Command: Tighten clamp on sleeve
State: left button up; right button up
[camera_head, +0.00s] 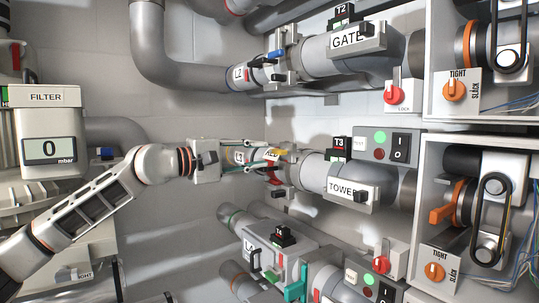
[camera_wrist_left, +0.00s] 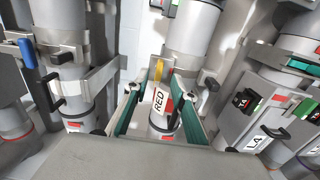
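My left gripper (camera_head: 265,157) reaches the middle line, T3, from the left in the head view. In the left wrist view its two green-padded fingers (camera_wrist_left: 162,100) are spread, with gaps beside a sleeve labelled RED (camera_wrist_left: 160,103) seen between them. Whether a finger touches the lever or sleeve cannot be told. The clamp band is mostly hidden. My right gripper is not in view.
The GATE pipe (camera_head: 320,55) with a blue lever (camera_head: 275,56) runs above. The TOWER pipe (camera_head: 318,172) continues right of the sleeve. A lower line has a teal lever (camera_head: 297,284). Switch boxes (camera_head: 389,143) and blower cabinets (camera_head: 450,155) stand at right; a FILTER unit (camera_head: 48,135) at left.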

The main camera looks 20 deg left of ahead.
pick_arm(q)
jog(key=v, duration=0.6)
jog(key=shift+s+a, duration=0.25)
jog(key=shift+s, duration=0.1)
jog(key=shift+f, duration=0.1)
jog(key=s+d+f+n+g+h, duration=0.1)
jog(key=d+f+n+h, duration=0.1)
jog(key=d+f+n, duration=0.75)
jog(key=s+d+f+n+h, duration=0.1)
jog(key=d+f+n+h, duration=0.35)
jog(key=f, duration=0.75)
notch_tip(320, 180, down, 11)
jog(key=s+n+t+y, duration=0.25)
jog(key=n+y, duration=0.25)
jog(key=n, duration=0.9)
jog(key=s+a+f+n+y, duration=0.1)
jog(key=s+f+n+y, duration=0.25)
jog(key=f+n, duration=0.5)
jog(key=s+a+f+n+y, duration=0.1)
jog(key=s+f+n+y, duration=0.25)
jog(key=f+n, duration=0.55)
jog(key=s+a+f+n+g+y, duration=0.2)
jog(key=s+f+n+g, duration=0.3)
jog(key=s+f+n, duration=0.7)
jog(key=s+f, duration=0.7)
jog(key=f, duration=0.1)
jog(key=shift+s+f+y, duration=0.15)
jog(key=shift+s+y, duration=0.2)
